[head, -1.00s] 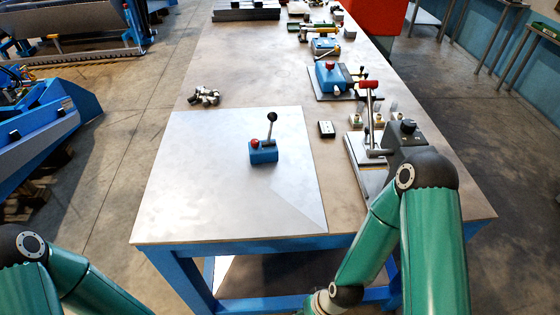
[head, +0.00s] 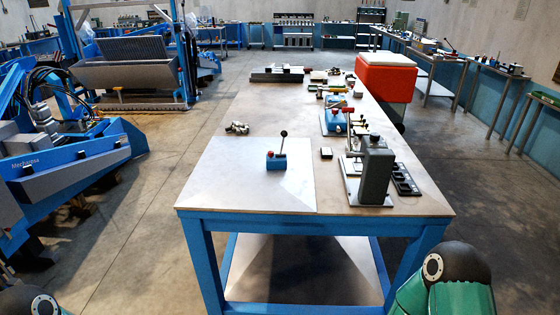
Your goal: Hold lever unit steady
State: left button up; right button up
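The lever unit (head: 276,162) is a small blue box with a red knob on its left and a black-knobbed lever (head: 283,142) standing up from it. It rests upright on the pale square plate (head: 235,190) at the near left part of the table. Nothing touches it. My arms show only as dark joints and green links at the bottom left and bottom right edges. Neither gripper is in the picture.
The blue-legged table (head: 330,225) runs away from me. A dark upright fixture (head: 376,172) stands at its right near edge. Metal parts (head: 237,128) lie behind the plate. A red bin (head: 386,78) stands beyond the table's right side.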

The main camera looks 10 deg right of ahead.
aim_at(285, 133)
jog(key=z, duration=0.2)
jog(key=k, duration=0.3)
jog(key=z, duration=0.6)
jog(key=i, duration=0.85)
jog(key=z, duration=0.1)
